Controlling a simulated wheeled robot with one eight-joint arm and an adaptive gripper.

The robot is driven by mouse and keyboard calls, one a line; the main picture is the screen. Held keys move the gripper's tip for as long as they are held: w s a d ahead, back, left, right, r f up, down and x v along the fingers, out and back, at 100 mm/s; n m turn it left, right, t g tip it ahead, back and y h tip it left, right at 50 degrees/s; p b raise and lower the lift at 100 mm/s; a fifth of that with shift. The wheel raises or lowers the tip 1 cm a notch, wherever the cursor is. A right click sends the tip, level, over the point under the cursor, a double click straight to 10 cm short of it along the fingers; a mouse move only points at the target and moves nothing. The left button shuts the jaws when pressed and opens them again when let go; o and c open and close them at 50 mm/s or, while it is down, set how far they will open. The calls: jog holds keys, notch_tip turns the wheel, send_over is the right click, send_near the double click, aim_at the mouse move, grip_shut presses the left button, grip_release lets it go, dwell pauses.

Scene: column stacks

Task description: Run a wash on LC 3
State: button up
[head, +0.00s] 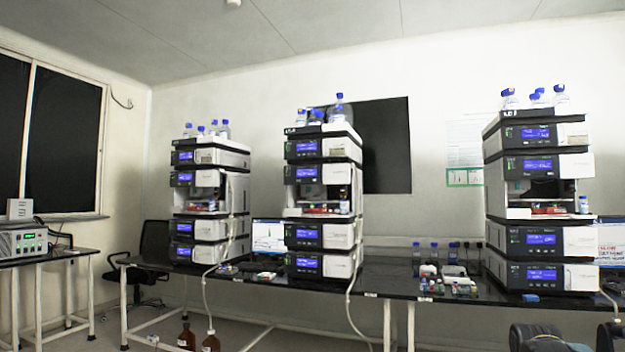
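Three column stacks of instrument modules stand on the dark benches: a left stack (208,228), a middle stack (320,235) and a right stack (538,243). Small labels sit near their tops, but I cannot read them surely, so I cannot tell from the lettering which is LC 3. Each stack has lit blue screens, an open-looking bay in the middle and blue-capped bottles on top. A monitor (611,243) with red text on a white screen stands at the right edge, partly cut off.
The black bench (400,287) carries several blue-capped bottles, trays and small vials between the middle and right stacks. Another monitor (268,236) stands behind the middle stack. Brown bottles (187,337) stand on the floor. A chair (153,245) is at the back left.

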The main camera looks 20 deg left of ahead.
grip_shut()
dwell(1.0)
